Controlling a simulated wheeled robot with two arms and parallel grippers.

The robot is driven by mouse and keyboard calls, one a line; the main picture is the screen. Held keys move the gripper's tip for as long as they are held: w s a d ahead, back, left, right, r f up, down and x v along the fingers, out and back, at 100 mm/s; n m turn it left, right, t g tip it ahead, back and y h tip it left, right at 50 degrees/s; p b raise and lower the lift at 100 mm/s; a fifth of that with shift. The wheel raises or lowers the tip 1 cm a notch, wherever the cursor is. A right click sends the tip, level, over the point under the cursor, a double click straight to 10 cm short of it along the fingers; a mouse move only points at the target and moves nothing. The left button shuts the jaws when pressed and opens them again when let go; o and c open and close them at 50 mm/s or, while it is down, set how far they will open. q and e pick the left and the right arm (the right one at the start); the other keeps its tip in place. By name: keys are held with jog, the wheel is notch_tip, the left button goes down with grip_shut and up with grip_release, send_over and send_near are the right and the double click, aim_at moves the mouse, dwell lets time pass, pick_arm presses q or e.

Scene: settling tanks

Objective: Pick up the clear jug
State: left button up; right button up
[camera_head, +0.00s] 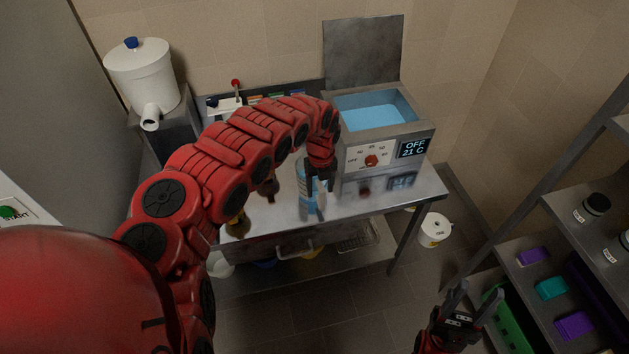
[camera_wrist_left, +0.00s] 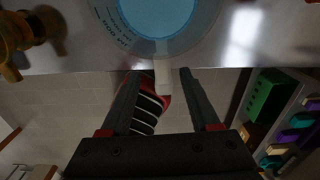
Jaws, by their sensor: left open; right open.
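The clear jug (camera_head: 308,200) stands on the steel table, with blue liquid inside, partly hidden by my left gripper. In the left wrist view I look down into the jug (camera_wrist_left: 158,18), a round rim with markings on its wall. Its pale handle (camera_wrist_left: 163,78) points toward my left gripper and shows between the two fingers. My left gripper (camera_head: 321,182) is open, pointing down at the jug's side; its fingers (camera_wrist_left: 160,76) are apart, and I cannot tell whether they touch the handle. My right gripper (camera_head: 468,300) is open and empty, low at the right, away from the table.
A water bath (camera_head: 428,136) with a raised lid stands right behind the jug. Brass-coloured fittings (camera_head: 268,188) stand left of it. A white tank (camera_head: 140,75) is at the back left. A shelf rack (camera_head: 515,262) with coloured boxes is at the right. The table's front right (camera_head: 385,200) is clear.

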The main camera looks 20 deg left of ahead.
aim_at(322, 197)
pick_arm(q)
notch_tip(322, 197, down, 2)
jog(key=shift+f, duration=0.1)
jog(key=shift+d+f+p, duration=0.15)
jog(key=shift+f+p, duration=0.25)
jog(key=shift+f, duration=0.2)
jog(key=shift+d+f+p, duration=0.15)
jog(key=shift+f+p, duration=0.25)
jog(key=shift+f, duration=0.15)
jog(key=shift+w+f, duration=0.1)
jog(key=shift+f, duration=0.8)
jog(key=shift+a+f, duration=0.15)
jog(key=shift+f, duration=0.4)
grip_shut()
